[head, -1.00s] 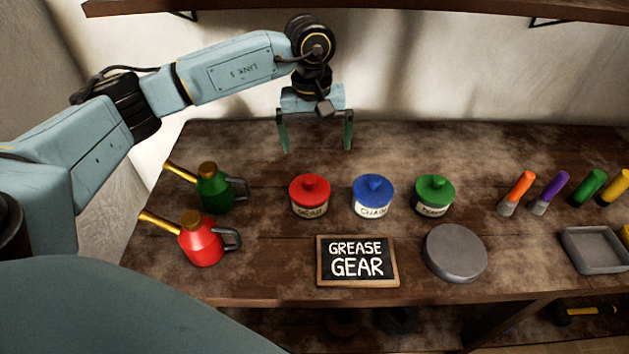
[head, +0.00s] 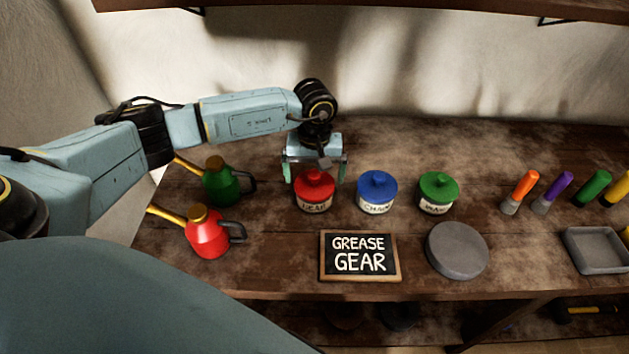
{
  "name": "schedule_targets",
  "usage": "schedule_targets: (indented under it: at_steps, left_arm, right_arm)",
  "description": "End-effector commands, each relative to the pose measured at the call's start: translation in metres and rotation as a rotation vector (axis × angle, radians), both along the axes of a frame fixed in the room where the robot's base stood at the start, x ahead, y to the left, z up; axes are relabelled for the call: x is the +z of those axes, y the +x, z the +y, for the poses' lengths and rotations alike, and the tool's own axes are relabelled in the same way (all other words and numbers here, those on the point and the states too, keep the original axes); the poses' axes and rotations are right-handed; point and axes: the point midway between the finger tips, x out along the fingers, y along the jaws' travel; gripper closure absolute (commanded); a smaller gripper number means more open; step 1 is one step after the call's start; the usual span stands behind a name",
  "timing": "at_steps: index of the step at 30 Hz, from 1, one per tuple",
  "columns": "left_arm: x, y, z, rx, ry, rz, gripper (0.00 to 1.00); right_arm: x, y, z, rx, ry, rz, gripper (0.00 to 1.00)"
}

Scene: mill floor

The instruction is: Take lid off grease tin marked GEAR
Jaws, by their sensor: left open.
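The grease tin marked GEAR (head: 313,205) stands on the bench with its red knobbed lid (head: 315,184) on. Its label is partly readable. My left gripper (head: 314,180) is open, pointing down at the red lid from behind. One finger shows at the left of the lid and one at the right. I cannot tell if they touch it. A small sign reading GREASE GEAR (head: 360,256) lies in front of the tin. My right gripper is not in view.
To the right stand a blue-lidded tin (head: 377,192) and a green-lidded tin (head: 438,193). A green oil can (head: 221,184) and a red oil can (head: 208,236) stand left. A round grey disc (head: 457,251) lies front right, with a grey tray (head: 597,250) beyond it.

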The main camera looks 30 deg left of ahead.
Motion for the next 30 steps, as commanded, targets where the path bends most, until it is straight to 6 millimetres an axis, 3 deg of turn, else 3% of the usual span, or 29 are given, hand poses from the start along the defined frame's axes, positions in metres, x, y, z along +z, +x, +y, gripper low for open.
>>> schedule_targets:
  at_steps: [10,18,26,30]
  left_arm:
    - [-0.009,0.0,0.0,0.0,0.0,0.0,0.01]
    - [-0.009,0.0,0.0,0.0,0.0,0.0,0.37]
    - [-0.008,0.0,0.0,0.0,0.0,0.0,0.37]
    - [0.002,0.001,0.0,-0.001,-0.001,-0.004,0.37]
  right_arm:
    - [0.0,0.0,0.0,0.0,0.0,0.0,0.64]
    - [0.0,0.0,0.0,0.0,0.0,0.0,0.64]
    - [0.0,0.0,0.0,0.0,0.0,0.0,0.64]
    - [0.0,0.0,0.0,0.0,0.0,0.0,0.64]
